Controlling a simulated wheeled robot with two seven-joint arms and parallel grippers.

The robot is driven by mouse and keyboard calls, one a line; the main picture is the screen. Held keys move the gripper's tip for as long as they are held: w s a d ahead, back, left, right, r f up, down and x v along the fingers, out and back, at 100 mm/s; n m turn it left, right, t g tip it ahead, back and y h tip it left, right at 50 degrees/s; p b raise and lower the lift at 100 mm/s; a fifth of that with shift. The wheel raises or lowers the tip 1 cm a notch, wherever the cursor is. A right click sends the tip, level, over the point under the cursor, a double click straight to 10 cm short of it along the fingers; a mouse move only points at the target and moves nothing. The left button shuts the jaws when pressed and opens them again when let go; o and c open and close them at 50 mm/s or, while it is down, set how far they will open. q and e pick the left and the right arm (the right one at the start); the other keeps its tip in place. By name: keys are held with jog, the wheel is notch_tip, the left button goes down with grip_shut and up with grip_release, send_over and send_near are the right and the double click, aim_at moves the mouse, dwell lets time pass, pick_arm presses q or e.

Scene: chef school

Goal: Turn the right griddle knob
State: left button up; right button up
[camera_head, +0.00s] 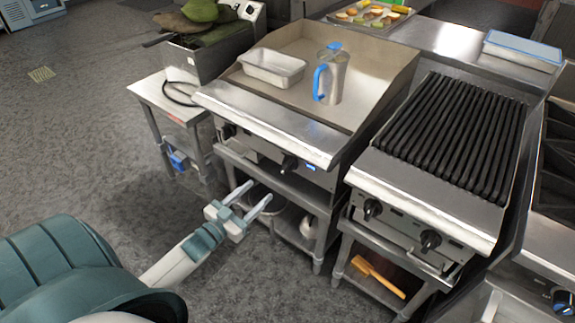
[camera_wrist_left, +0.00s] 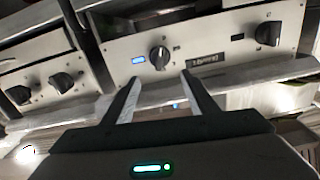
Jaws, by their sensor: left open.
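The griddle (camera_head: 293,55) is a flat steel plate with a front panel that carries two black knobs. The right griddle knob (camera_head: 289,163) sits near a small blue light. In the wrist view, which appears upside down, this knob (camera_wrist_left: 160,57) is in the middle, beside the blue light (camera_wrist_left: 138,60). The other griddle knob (camera_head: 227,130) is also in the wrist view (camera_wrist_left: 268,33). My left gripper (camera_head: 260,191) is open and empty, in front of and below the right knob. In the wrist view its fingertips (camera_wrist_left: 161,77) are apart on either side of the knob's line, not touching it.
A ribbed charbroiler (camera_head: 455,130) with two knobs stands right of the griddle. A metal pan (camera_head: 272,68) and a blue-handled jug (camera_head: 330,78) stand on the griddle. The griddle's front ledge (camera_head: 265,120) juts out above the knobs. Open floor (camera_head: 80,130) lies at left.

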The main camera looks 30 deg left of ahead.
aim_at(284, 169)
pick_arm(q)
jog(key=w, duration=0.5)
jog(key=w+d+p, duration=0.1)
jog(key=w, duration=1)
jog(key=shift+d+p, duration=0.15)
jog(key=shift+p, duration=0.15)
jog(key=shift+w, duration=0.15)
pick_arm(e)
jog(key=s+d+f+g, duration=0.1)
jog(key=s+d+f, duration=0.1)
jog(key=s, duration=0.3)
jog(key=shift+s+d+f+g, duration=0.2)
jog(key=shift+s+f+g, duration=0.15)
jog(key=shift+g, duration=0.05)
pick_arm(q)
jog(key=shift+c, duration=0.7)
pick_arm(e)
jog(key=shift+h, duration=0.3)
pick_arm(q)
jog(key=c, duration=0.6)
pick_arm(e)
jog(key=shift+w, duration=0.1)
